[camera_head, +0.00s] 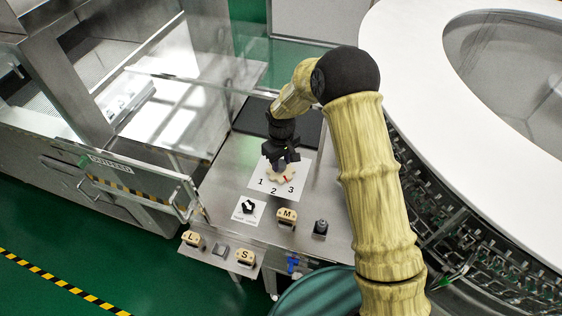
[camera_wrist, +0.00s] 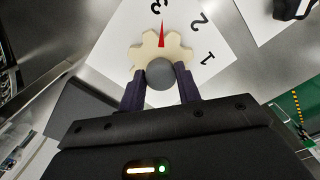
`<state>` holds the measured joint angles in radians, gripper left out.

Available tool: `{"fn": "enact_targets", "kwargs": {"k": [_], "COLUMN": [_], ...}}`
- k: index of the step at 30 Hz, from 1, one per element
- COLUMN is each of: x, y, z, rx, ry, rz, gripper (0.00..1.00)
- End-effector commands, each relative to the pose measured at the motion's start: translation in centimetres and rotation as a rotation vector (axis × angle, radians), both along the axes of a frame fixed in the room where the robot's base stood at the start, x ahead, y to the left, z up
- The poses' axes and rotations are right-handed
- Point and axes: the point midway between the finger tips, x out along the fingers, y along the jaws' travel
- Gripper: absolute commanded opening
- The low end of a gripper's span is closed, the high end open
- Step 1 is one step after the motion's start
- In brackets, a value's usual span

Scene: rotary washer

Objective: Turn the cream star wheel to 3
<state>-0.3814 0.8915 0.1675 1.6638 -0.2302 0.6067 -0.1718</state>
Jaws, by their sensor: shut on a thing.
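The cream star wheel (camera_head: 281,176) lies on a white card (camera_head: 262,186) printed with 1, 2 and 3. In the wrist view the wheel (camera_wrist: 146,53) has rounded lobes, a red pointer (camera_wrist: 162,36) and a round grey knob (camera_wrist: 160,72) at its middle. The red pointer points up at the 3 (camera_wrist: 158,5), which the top edge partly cuts off. The 2 and 1 lie to its right. My gripper (camera_head: 280,163) is over the wheel from above. In the wrist view its dark fingers (camera_wrist: 160,85) are shut on the grey knob, one on each side.
A small white card with a black knob (camera_head: 248,207) and a cream block marked M (camera_head: 287,216) stand nearer the table's front edge. Blocks marked L (camera_head: 192,239) and S (camera_head: 244,257) sit on a lower ledge. A big white round machine (camera_head: 415,40) is to the right.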

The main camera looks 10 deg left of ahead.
Motion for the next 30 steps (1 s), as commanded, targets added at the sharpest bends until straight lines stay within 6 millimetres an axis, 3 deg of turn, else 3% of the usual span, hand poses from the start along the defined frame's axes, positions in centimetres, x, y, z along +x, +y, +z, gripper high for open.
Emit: {"fn": "enact_targets", "kwargs": {"k": [18, 19, 22, 30], "x": [0.22, 0.22, 0.17, 0.09], "y": [0.18, 0.18, 0.15, 0.06], "z": [0.25, 0.25, 0.20, 0.11], "rx": [0.005, 0.005, 0.005, 0.002], "ry": [-0.007, -0.007, -0.005, -0.003], "rz": [0.061, 0.060, 0.060, 0.059], "gripper": [0.11, 0.37, 0.55, 0.55]}}
